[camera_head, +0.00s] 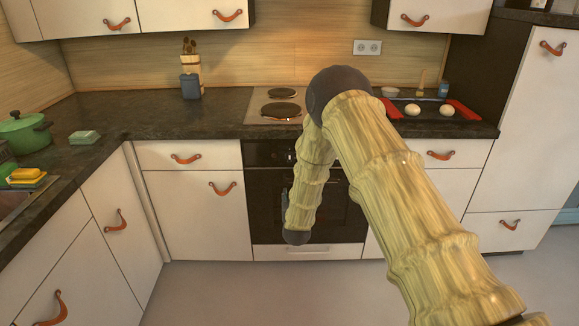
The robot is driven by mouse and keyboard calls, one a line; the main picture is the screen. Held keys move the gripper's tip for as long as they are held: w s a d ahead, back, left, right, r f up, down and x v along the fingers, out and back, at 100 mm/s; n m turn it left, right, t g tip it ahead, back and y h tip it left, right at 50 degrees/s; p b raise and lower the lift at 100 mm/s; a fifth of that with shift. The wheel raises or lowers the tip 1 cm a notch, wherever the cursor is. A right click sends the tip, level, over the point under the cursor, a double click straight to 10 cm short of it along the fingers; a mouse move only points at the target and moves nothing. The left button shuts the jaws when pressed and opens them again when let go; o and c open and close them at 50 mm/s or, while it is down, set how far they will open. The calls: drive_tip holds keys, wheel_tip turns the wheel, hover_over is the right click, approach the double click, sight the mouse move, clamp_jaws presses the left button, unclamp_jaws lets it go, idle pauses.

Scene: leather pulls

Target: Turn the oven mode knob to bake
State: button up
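The oven (265,215) is a black built-in unit below the hob, in the middle of the camera_head view. The left part of its dark control panel (262,153) shows under the counter edge. The panel's right part is behind my arm. I cannot make out the mode knob or its setting. My arm bends down in front of the oven, and its dark wrist end is low before the oven door. A small grey part beside the forearm may belong to my gripper. Its fingers are hidden behind the forearm, so I cannot see whether they are open or touching anything.
The hob (278,108) is above the oven. A green pot (25,132) stands far left. The floor (225,293) in front is clear.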

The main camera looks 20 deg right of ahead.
drive_tip(key=t+h, duration=0.1)
drive_tip(key=t, duration=0.1)
approach(290, 157)
drive_tip(key=s, duration=0.2)
drive_tip(key=shift+m, duration=0.4)
drive_tip(key=x, duration=1)
drive_tip(key=shift+w+a+r, duration=0.1)
drive_tip(key=shift+w+a, duration=0.1)
drive_tip(key=shift+w, duration=0.25)
clamp_jaws()
